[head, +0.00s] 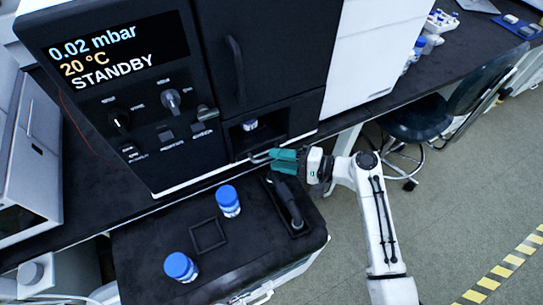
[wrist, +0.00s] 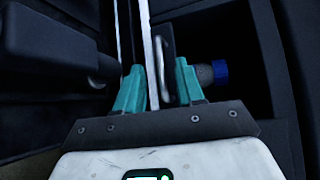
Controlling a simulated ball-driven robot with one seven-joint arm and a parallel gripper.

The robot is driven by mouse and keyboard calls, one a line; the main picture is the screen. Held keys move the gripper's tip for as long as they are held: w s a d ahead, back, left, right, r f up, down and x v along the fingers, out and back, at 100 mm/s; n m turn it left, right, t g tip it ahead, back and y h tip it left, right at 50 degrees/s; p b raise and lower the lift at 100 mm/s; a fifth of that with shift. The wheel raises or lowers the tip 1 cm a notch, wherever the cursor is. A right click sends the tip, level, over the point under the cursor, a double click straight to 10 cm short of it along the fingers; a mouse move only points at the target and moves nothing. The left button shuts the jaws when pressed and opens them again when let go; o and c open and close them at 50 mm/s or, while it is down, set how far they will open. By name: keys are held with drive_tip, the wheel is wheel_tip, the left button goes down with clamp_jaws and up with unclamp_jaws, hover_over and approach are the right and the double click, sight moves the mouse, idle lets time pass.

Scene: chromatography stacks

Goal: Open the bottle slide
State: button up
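The bottle slide is the low recess (head: 272,123) in the dark instrument. A blue-capped bottle (head: 250,125) sits inside it. The cap also shows in the wrist view (wrist: 221,72), right of the fingers. A pale bar-like edge (wrist: 158,65) and a dark upright plate show between my fingers. They look like the slide's front and handle, seen edge-on. My gripper (head: 277,158) is at the lower front of the recess. In the wrist view its teal fingers (wrist: 158,88) stand apart on either side of the bar, with a gap at the left finger.
The instrument's display (head: 105,50) reads STANDBY. Below it, a dark-topped cart (head: 165,235) carries two blue-capped bottles (head: 228,200) (head: 181,267), a square frame (head: 207,235) and a black handled tool (head: 288,203). A stool (head: 415,118) stands at the right. The floor beside the cart is clear.

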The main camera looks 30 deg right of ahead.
drive_tip(key=shift+x, duration=1.2)
drive_tip(key=shift+c, duration=0.3)
clamp_jaws()
